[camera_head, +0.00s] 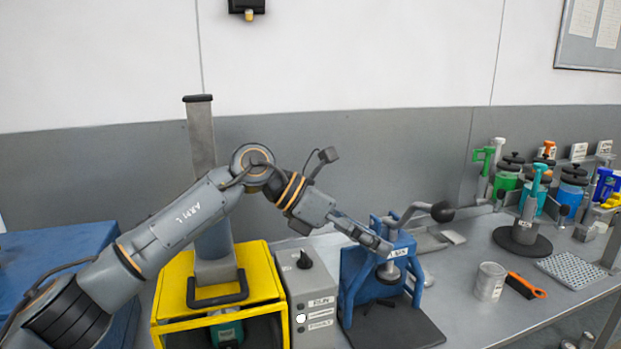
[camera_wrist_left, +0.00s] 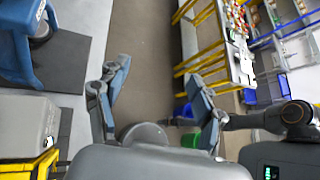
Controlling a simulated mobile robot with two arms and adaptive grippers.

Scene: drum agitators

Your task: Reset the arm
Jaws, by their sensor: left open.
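My left arm comes in from the left in the head view, bent at a raised elbow, with the wrist sloping down to the right. My left gripper (camera_head: 376,243) shows in front of the top of a blue stand with a lever (camera_head: 350,285). In the left wrist view the left gripper (camera_wrist_left: 158,75) has its two fingers spread wide with nothing between them, and the floor lies beyond. The blue stand (camera_wrist_left: 18,45) is off to the left there, apart from the fingers. My right gripper does not show.
A yellow-framed machine (camera_head: 255,290) with a grey column stands below my left arm, beside a grey control box (camera_head: 312,285). A metal can (camera_head: 490,282), an orange-handled brush (camera_head: 525,285) and several coloured jars (camera_head: 507,180) occupy the bench to the right.

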